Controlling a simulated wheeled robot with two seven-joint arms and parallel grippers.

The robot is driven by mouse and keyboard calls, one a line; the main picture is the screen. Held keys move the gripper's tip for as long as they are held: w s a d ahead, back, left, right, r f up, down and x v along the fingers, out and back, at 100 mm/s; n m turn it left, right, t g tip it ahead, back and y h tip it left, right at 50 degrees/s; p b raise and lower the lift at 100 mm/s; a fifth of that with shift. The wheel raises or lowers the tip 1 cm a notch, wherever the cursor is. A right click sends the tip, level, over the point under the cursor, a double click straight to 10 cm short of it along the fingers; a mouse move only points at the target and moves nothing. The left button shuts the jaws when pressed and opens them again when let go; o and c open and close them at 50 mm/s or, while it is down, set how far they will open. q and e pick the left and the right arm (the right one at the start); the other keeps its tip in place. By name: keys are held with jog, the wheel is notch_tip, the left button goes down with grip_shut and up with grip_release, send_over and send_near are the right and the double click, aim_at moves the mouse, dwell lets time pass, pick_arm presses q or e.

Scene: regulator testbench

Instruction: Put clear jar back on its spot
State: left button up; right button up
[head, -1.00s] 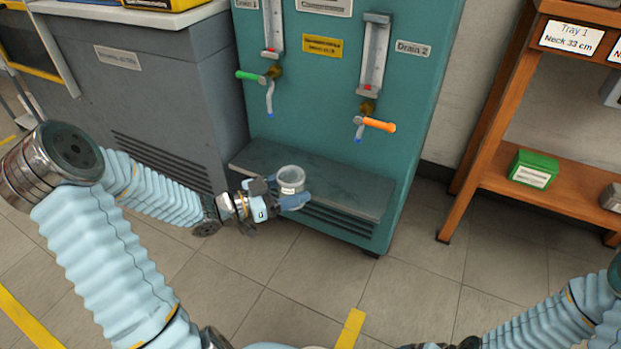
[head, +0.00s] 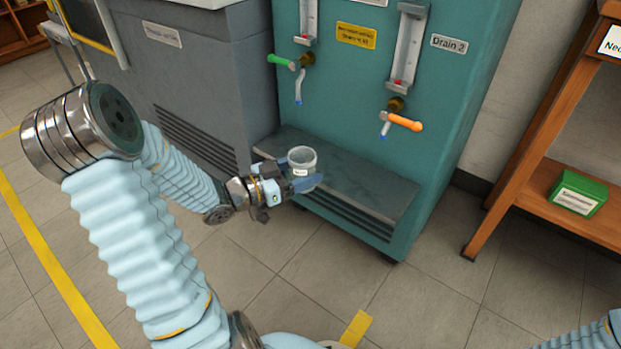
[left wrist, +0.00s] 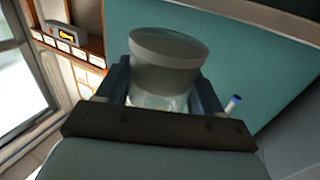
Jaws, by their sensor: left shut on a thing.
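The clear jar (head: 302,160) is a small see-through round jar with a pale label. My left gripper (head: 303,183) is shut on it and holds it upright at the front of the grey ledge of the teal cabinet. I cannot tell whether the jar touches the ledge. In the left wrist view the jar (left wrist: 167,62) sits between the two blue fingers (left wrist: 165,88). My right gripper is out of view; only a bit of my right arm shows at the lower right.
The grey ledge (head: 365,188) lies below the green-handled tap (head: 281,59) and the orange-handled tap (head: 405,122) on the teal cabinet (head: 350,120). A wooden shelf (head: 530,197) with a green box (head: 577,192) stands at right. The tiled floor in front is clear.

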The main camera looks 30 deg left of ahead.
pick_arm(q)
jog(key=w, duration=0.2)
jog(key=w+b, duration=0.1)
jog(key=w, duration=0.2)
jog(key=w+b, duration=0.1)
jog(key=w, duration=0.1)
jog(key=shift+w+d+f, duration=0.25)
jog(key=shift+d+f, duration=0.05)
jog(key=shift+f, duration=0.05)
jog(key=shift+w+d+f+b, duration=0.1)
jog(key=shift+w+f+b, duration=0.1)
jog(key=shift+w, duration=0.6)
jog(key=shift+w+f+b, duration=0.1)
jog(key=shift+w+f, duration=0.05)
jog(key=shift+w, duration=0.6)
jog(key=shift+f, duration=0.35)
jog(key=o, duration=1.2)
jog(key=shift+c, duration=0.2)
jog(key=p+v, duration=0.2)
jog(key=v, duration=1.2)
